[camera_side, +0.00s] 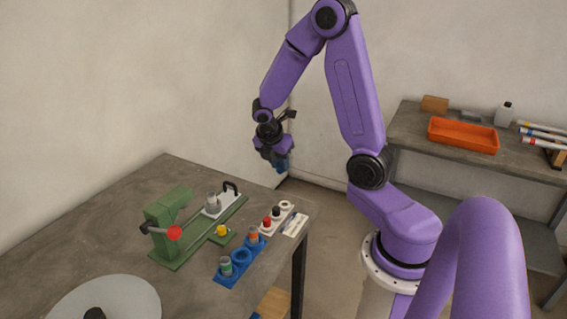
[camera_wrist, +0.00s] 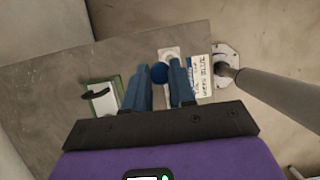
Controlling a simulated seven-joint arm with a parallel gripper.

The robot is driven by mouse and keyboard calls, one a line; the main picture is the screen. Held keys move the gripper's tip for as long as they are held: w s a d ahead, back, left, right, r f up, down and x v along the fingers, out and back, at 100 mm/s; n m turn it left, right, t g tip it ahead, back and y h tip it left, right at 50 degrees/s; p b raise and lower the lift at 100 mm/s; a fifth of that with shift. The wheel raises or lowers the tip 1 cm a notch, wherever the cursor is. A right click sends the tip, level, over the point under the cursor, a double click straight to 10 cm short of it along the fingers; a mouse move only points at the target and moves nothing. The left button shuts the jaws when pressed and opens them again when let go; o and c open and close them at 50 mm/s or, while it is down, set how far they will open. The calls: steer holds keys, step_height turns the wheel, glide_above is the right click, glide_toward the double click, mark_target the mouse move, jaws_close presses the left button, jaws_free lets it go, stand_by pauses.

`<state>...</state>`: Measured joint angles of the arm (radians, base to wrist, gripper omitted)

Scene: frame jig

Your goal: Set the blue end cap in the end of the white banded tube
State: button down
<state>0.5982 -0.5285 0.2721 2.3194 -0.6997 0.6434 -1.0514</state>
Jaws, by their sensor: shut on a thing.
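My gripper (camera_side: 276,160) is raised in the air beyond the table's far right corner in the side view. In the wrist view its two blue-grey fingers (camera_wrist: 164,88) are shut on the blue end cap (camera_wrist: 159,73), whose round blue face shows between them. In the side view the cap cannot be told from the fingers. A short pale grey-white cylinder (camera_side: 211,199) stands upright on the white plate of the green jig (camera_side: 186,245); I cannot tell whether it is the white banded tube. Slim white tubes with coloured ends (camera_side: 541,131) lie on the back shelf.
A blue holder (camera_side: 240,256) carries banded pieces and an empty ring. A white strip (camera_side: 286,206) holds a red and a black cap, beside a written card (camera_side: 295,225). An orange tray (camera_side: 463,134) sits on the back shelf.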

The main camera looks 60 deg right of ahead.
steer(key=w+a, duration=1.3)
steer(key=w, duration=0.3)
steer(key=shift+w+d+f, duration=0.15)
steer(key=shift+f, duration=1.9)
steer(key=shift+f, duration=0.1)
steer(key=shift+f, duration=0.55)
steer(key=c, duration=0.7)
jaws_free()
